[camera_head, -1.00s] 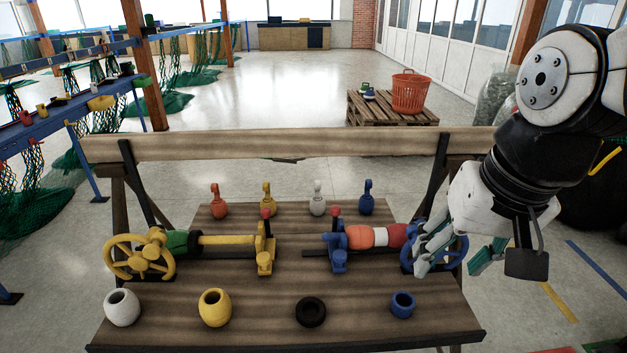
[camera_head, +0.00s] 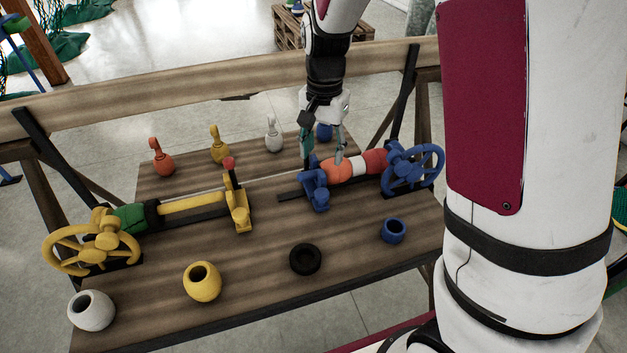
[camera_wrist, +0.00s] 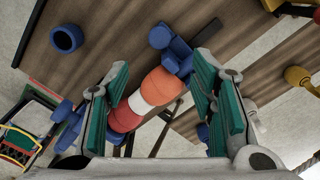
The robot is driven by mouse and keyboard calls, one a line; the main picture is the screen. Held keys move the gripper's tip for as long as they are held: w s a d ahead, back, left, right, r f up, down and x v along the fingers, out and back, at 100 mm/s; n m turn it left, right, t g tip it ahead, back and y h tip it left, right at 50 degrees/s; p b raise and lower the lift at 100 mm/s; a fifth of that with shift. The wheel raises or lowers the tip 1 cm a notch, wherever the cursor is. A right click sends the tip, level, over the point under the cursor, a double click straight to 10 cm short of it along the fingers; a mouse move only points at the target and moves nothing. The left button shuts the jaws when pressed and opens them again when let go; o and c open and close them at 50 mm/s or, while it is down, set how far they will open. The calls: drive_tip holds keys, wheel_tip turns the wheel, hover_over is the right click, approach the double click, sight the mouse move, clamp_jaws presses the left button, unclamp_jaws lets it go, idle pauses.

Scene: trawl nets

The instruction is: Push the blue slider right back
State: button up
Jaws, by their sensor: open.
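The blue slider (camera_head: 315,190) stands on its dark rail on the wooden bench, at the left end of a row of orange, white and red floats (camera_head: 355,166). It also shows in the wrist view (camera_wrist: 168,48), beside the orange float. A blue handwheel (camera_head: 414,170) is at the row's right end. My gripper (camera_head: 323,157) points down over the slider and the orange float. Its fingers are apart on both sides of the row in the wrist view (camera_wrist: 160,75), and hold nothing. The slider's red-knobbed lever is hidden behind my gripper in the head view.
A yellow slider (camera_head: 238,208) with a red knob and a yellow handwheel (camera_head: 90,242) are at the left. A blue ring (camera_head: 393,230), black ring (camera_head: 305,259), yellow pot (camera_head: 202,281) and white pot (camera_head: 91,309) line the front. A white hooked weight (camera_head: 273,135) stands behind.

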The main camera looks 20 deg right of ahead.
sight(322, 192)
wheel_tip(322, 192, down, 13)
drive_tip(key=shift+f+b, duration=0.1)
drive_tip(key=shift+b, duration=0.2)
